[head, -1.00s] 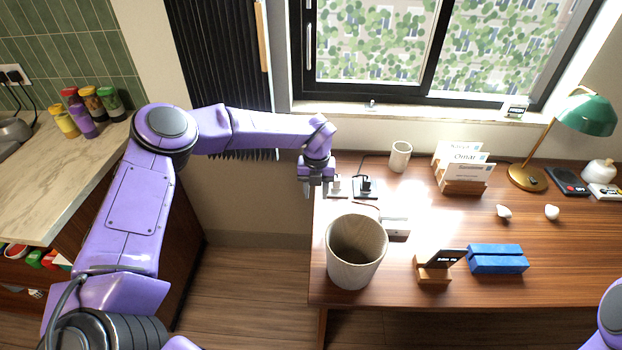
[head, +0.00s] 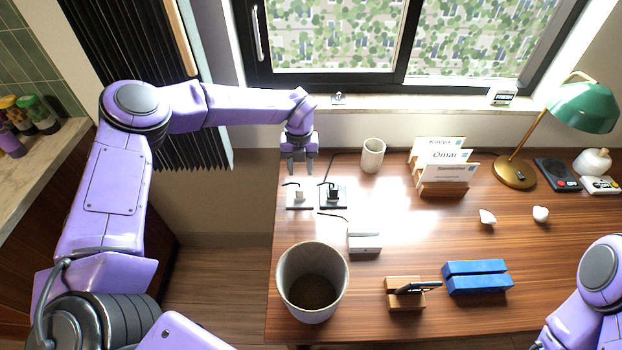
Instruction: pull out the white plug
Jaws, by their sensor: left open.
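The white plug (head: 299,193) sits in the left socket plate (head: 300,204) on the desk, near its left back edge. A black plug (head: 333,194) sits in the dark socket plate (head: 334,204) just to its right. My left gripper (head: 299,168) is open and empty, pointing down, a little behind and above the white plug, apart from it as far as I can tell. My right arm shows at the lower right edge, but its gripper is out of view.
On the desk (head: 420,225) stand a round bin (head: 312,284), a white box (head: 364,243), a cup (head: 373,155), a card holder (head: 443,190), a phone stand (head: 404,294), a blue block (head: 477,277) and a green lamp (head: 583,107). The window sill lies behind.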

